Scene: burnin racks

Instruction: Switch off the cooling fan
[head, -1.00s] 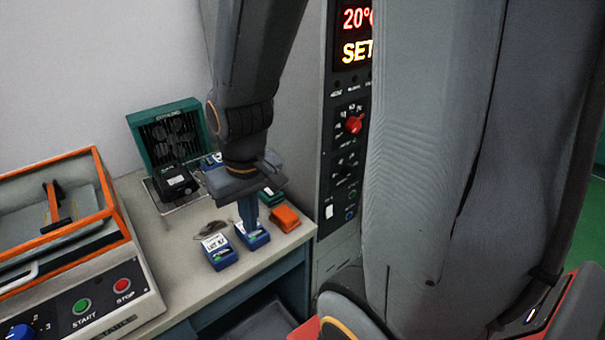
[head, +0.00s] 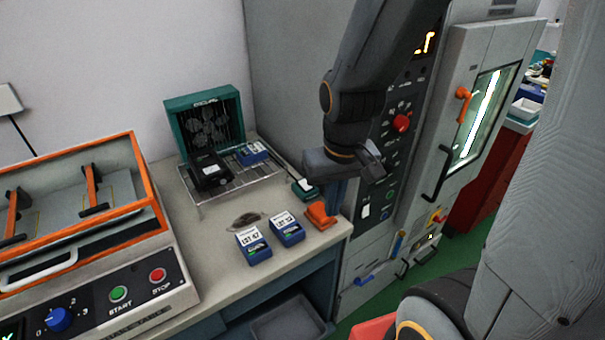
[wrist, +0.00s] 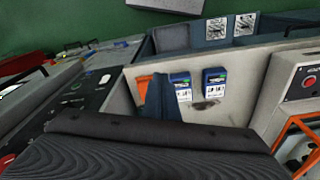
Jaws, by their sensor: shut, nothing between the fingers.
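The cooling fan (head: 205,118) is a teal box with a dark grille, at the back of the bench in the head view. A black unit (head: 209,172) and a blue module (head: 252,152) sit on the wire rack (head: 240,183) before it. A small teal block with a white switch-like top (head: 305,188) stands at the bench's right side, partly beside my gripper. My gripper (head: 340,195) is shut and empty, pointing down above the bench's right edge, near the orange block (head: 320,215). In the wrist view its blue-grey fingers (wrist: 158,98) are together.
Two blue labelled modules (head: 254,246) stand on the bench front. An orange-framed machine (head: 80,205) with START and STOP buttons is on the left. A tall grey cabinet with a red knob (head: 402,123) stands close on the right, with its door handle sticking out.

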